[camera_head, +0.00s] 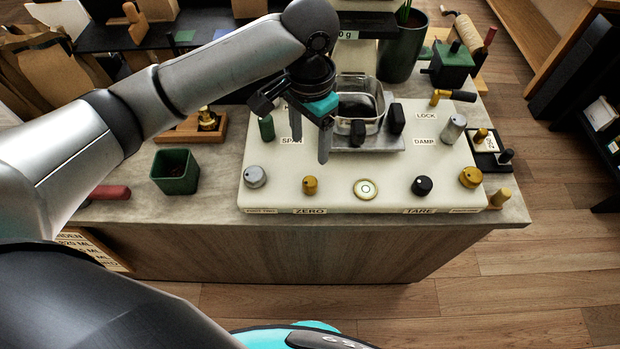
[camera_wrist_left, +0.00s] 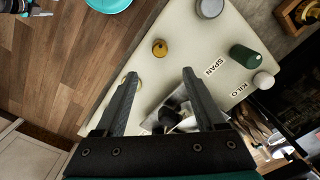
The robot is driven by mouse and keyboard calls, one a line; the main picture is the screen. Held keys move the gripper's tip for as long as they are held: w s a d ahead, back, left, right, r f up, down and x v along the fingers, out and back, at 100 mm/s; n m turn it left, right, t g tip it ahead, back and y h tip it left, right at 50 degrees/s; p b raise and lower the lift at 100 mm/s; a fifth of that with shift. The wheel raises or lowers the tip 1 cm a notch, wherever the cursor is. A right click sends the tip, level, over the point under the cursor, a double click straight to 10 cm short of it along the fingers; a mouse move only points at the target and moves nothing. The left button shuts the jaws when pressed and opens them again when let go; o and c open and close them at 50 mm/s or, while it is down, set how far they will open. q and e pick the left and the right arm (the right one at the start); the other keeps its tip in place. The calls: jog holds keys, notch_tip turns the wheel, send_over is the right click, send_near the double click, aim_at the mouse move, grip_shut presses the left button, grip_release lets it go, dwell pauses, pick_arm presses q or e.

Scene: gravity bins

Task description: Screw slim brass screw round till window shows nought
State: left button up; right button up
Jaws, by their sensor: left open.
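A slim brass screw (camera_head: 310,186) stands on the front of the cream scale panel (camera_head: 282,205), above the ZERO label. It also shows in the left wrist view (camera_wrist_left: 160,47). My left gripper (camera_head: 310,141) is open and empty above the panel, behind the screw and not touching it. In the left wrist view its fingertips (camera_wrist_left: 160,76) are spread, with the screw beyond them. The readout window (camera_head: 347,35) at the back is partly hidden by my arm; only "0 g" shows. What looks like my right gripper (camera_wrist_left: 24,9) is small at the wrist view's corner.
A grey knob (camera_head: 255,177) is left of the screw, and a round level (camera_head: 365,189), a black knob (camera_head: 422,185) and a wider brass knob (camera_head: 470,177) are right. A green post (camera_head: 267,128) and a metal pan (camera_head: 358,99) stand behind. A green box (camera_head: 175,171) sits left.

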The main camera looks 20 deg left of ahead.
aim_at(310, 181)
pick_arm(q)
notch_tip(310, 181, down, 14)
jog(key=shift+b, duration=0.5)
grip_shut()
dwell(0.4)
